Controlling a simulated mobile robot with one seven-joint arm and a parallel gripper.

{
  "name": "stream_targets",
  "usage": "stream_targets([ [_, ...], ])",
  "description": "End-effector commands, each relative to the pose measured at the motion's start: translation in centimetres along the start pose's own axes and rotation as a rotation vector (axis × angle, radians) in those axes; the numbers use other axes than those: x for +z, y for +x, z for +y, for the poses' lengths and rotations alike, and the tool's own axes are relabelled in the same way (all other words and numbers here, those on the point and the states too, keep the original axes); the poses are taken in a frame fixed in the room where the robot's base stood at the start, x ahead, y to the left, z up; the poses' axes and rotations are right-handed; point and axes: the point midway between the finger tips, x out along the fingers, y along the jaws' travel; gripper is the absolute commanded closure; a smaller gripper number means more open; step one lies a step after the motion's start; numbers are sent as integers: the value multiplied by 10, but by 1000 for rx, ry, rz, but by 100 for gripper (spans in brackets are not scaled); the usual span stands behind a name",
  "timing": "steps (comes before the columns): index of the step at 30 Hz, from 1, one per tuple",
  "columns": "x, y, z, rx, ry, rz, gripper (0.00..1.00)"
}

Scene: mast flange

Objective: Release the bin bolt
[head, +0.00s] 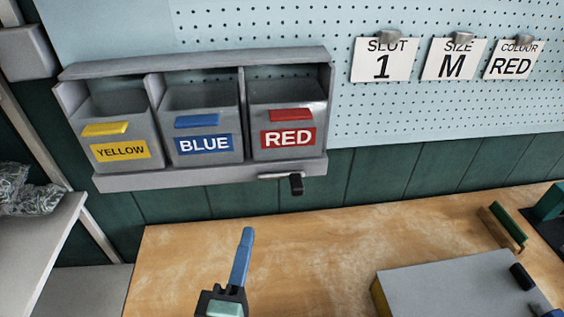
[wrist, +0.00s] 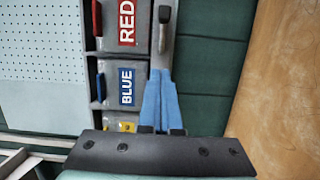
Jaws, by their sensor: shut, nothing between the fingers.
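The bin bolt is a pale rod with a black knob (head: 296,184) under the right end of the grey bin rack (head: 200,176). The knob also shows in the wrist view (wrist: 164,14), at the top, beyond my fingertips. My gripper (head: 247,232) has blue fingers, shut together and empty. In the head view it is above the workbench, below and left of the knob, and apart from it. In the wrist view my gripper (wrist: 161,75) points up toward the rack's front ledge. The rack holds a yellow bin (head: 134,160), a blue bin (head: 216,155) and a red bin (head: 302,115).
The wooden workbench (head: 190,250) is below, with a grey box (head: 440,290) at right and a green-topped block (head: 506,226) behind it. Cards reading slot 1 (head: 385,62), size M (head: 453,62) and colour red (head: 512,66) hang on the pegboard. A white shelf (head: 40,240) is at left.

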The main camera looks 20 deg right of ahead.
Motion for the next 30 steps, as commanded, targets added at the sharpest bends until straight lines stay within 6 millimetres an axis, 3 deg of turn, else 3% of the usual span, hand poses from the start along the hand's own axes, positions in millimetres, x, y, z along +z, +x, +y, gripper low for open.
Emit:
stream_targets([
  [11, 1, -1, 0, -3, -18, -3, 100],
  [16, 1, 7, 1, -2, -18, -4, 100],
  [30, 2, 95, 3, -2, -15, -6, 100],
])
